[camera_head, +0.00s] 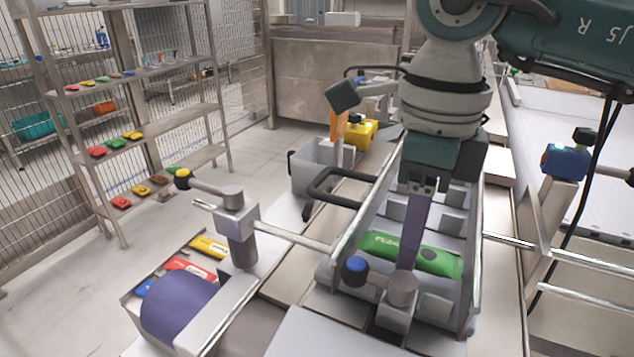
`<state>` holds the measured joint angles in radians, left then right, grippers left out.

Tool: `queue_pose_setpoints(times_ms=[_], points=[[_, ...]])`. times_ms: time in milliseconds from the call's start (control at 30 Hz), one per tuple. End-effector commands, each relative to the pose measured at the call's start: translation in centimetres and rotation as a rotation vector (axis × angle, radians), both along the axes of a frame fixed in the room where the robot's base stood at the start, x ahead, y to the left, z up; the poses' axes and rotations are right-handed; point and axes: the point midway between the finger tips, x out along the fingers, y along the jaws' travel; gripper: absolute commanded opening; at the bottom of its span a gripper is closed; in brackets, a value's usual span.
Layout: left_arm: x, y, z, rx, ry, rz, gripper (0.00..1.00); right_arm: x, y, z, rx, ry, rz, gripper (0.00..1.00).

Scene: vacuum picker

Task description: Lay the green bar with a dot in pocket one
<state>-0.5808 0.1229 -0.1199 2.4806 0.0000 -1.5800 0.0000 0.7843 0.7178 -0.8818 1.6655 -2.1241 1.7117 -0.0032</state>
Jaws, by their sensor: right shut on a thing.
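The green bar (380,243) with white lettering and a dark dot is inside the grey pocketed fixture (348,232), near its front end. My right gripper (408,262) reaches down from above and is shut on the middle of the green bar, partly covering it. Whether the bar rests on the pocket floor or hangs just above it I cannot tell. Grey blocks divide the fixture behind the bar. My left gripper is not in view.
A lever with a blue knob (354,270) stands close in front of the bar. A lever with a yellow knob (183,177) stands left. A tray of colored bars (208,245) lies front left. A grey bin (315,166) and shelving (168,60) stand farther back.

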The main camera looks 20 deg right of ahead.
Motion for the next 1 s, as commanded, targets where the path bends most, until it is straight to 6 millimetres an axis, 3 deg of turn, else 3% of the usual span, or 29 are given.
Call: queue_pose_setpoints(times_ms=[400, 433, 500, 700, 1000], points=[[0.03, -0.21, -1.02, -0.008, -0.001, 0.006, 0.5, 0.01, -0.01, -1.05, 0.0, 0.0, -0.001, 0.0], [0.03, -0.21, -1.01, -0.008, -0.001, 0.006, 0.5, 0.0, -0.01, -1.04, 0.0, 0.0, -0.001, 0.4], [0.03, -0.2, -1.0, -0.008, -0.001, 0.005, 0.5, 0.0, -0.02, -1.04, 0.0, 0.0, -0.001, 0.48], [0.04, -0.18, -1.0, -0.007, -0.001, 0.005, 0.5, 0.0, -0.01, -1.03, 0.0, 0.0, 0.0, 0.69], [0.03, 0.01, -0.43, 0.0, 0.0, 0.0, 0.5, -0.02, 0.04, -0.43, 0.001, 0.001, 0.0, 0.69]])
